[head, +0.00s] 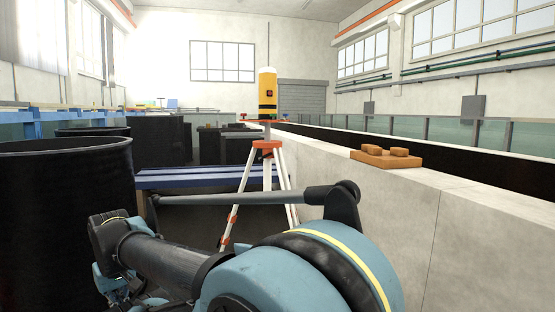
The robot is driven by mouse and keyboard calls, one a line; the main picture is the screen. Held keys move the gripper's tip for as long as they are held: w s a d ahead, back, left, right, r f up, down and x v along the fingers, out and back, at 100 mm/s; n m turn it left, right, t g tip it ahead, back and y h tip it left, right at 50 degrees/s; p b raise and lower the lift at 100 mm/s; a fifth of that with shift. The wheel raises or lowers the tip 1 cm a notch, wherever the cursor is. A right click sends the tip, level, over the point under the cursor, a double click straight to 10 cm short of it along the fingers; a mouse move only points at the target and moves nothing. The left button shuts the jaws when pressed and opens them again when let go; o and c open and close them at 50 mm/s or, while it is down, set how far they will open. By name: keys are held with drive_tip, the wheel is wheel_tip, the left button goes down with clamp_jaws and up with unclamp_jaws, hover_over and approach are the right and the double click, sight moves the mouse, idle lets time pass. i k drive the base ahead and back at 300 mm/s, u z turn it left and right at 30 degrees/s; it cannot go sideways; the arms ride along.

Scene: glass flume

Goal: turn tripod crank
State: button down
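A tripod (268,155) with white legs and orange joints stands in the middle of the head view, beside the concrete wall. A yellow and black instrument (267,93) sits upright on top of it. Small orange parts show at the tripod head; I cannot tell which of them is the crank. My arm fills the lower middle and hides the lower tripod legs. My gripper (122,290) is at the lower left, partly hidden by the arm and cut by the frame edge. It is well short of the tripod, and its fingers are too unclear to read.
A large black tank (65,215) stands close on the left. A blue bench (195,178) lies behind my arm. The concrete flume wall (400,215) runs along the right, with orange-brown blocks (386,157) on top. More dark tanks stand farther back.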

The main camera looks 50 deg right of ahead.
sight(266, 157)
drive_tip(key=z, duration=1.15)
drive_tip(key=k, duration=0.7)
drive_tip(key=u, duration=0.5)
drive_tip(key=i, duration=1)
